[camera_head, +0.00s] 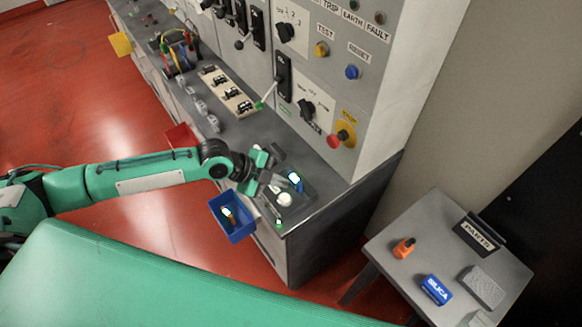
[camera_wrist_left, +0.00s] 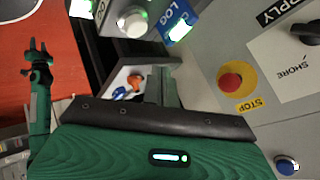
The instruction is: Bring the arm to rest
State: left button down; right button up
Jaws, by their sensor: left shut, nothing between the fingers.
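My left arm (camera_head: 145,175) comes in from the left, stretched nearly level across the red floor to the corner of the grey bench. My left gripper (camera_head: 268,180) is above the bench corner, shut, with nothing held. Its fingertips are small and hard to make out against the items there. A white round button (camera_head: 285,200) and a small blue item (camera_head: 295,181) are close by; they also show at the top of the left wrist view, as a white button (camera_wrist_left: 134,22) and a blue label (camera_wrist_left: 180,22).
A blue bin (camera_head: 231,222) hangs on the bench front below my wrist, and a red bin (camera_head: 182,137) is farther back. The panel with a red stop button (camera_head: 333,141) rises behind the gripper. A side table (camera_head: 395,279) holds several parts. Open floor lies left.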

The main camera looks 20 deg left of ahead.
pick_arm(q)
jog(key=s+d+n, duration=0.5)
jog(key=s+d, duration=0.3)
jog(key=s, duration=0.1)
jog(key=s+a+f+n+g+y, duration=0.1)
jog(key=s+a+f+n+y, duration=0.2)
jog(key=s+a+n+y, duration=0.85)
jog(key=s+a+f+n+g+h+b, duration=0.1)
jog(key=s+a+f+h+b, duration=0.1)
jog(key=f, duration=1.6)
jog(key=s+a+f+n+h+b, duration=0.1)
jog(key=a+f+n+h+b, duration=0.1)
jog(key=f, duration=1.6)
jog(key=s+a+f+g+b, duration=0.1)
jog(key=s+a+f+b, duration=0.1)
jog(key=s+f, duration=1.6)
notch_tip(320, 180, down, 3)
jog(key=shift+s+a+r+y, duration=0.2)
jog(key=shift+a+y, duration=0.15)
jog(key=shift+a, duration=0.2)
